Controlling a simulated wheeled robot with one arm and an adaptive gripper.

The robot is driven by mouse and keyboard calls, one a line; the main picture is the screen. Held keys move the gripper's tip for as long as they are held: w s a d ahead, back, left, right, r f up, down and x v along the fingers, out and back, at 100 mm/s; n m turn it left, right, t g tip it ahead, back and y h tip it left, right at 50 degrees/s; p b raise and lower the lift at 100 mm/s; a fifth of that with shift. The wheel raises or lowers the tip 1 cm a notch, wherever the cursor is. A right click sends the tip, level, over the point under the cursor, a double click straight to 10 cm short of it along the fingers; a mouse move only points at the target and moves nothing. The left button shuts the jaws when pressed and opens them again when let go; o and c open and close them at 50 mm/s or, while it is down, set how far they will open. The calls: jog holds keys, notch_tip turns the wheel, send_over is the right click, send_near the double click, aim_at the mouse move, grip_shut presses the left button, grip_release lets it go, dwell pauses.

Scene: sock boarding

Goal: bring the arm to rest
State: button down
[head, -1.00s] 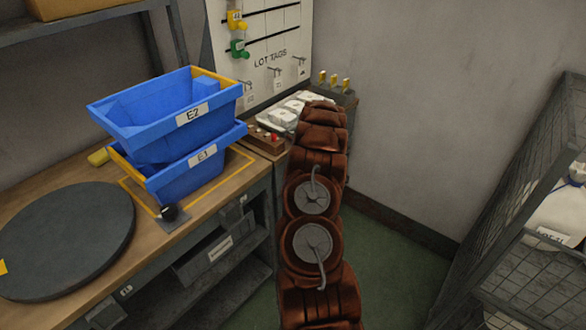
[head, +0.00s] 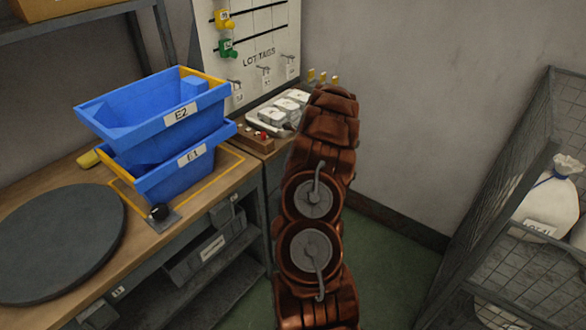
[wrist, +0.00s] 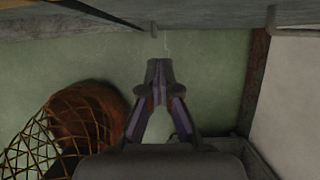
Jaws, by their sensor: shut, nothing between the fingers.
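My gripper (wrist: 158,68) shows in the wrist view with its two fingers closed together at the tips, and nothing is between them. It points over the green floor (wrist: 205,65), below a grey edge along the top of the picture. In the head view my brown arm stands upright at the middle, and the gripper itself is hidden there.
Blue bins E2 (head: 130,108) and E1 (head: 160,182) are stacked on the wooden bench (head: 75,165), behind a dark round disc (head: 60,240). A lot tags board (head: 265,25) is behind. A mesh cage (head: 480,220) with white sacks (head: 548,210) stands at right. A wire basket (wrist: 45,135) is at lower left.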

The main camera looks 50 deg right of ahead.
jog(key=shift+b+v, duration=0.3)
jog(key=shift+v, duration=2.05)
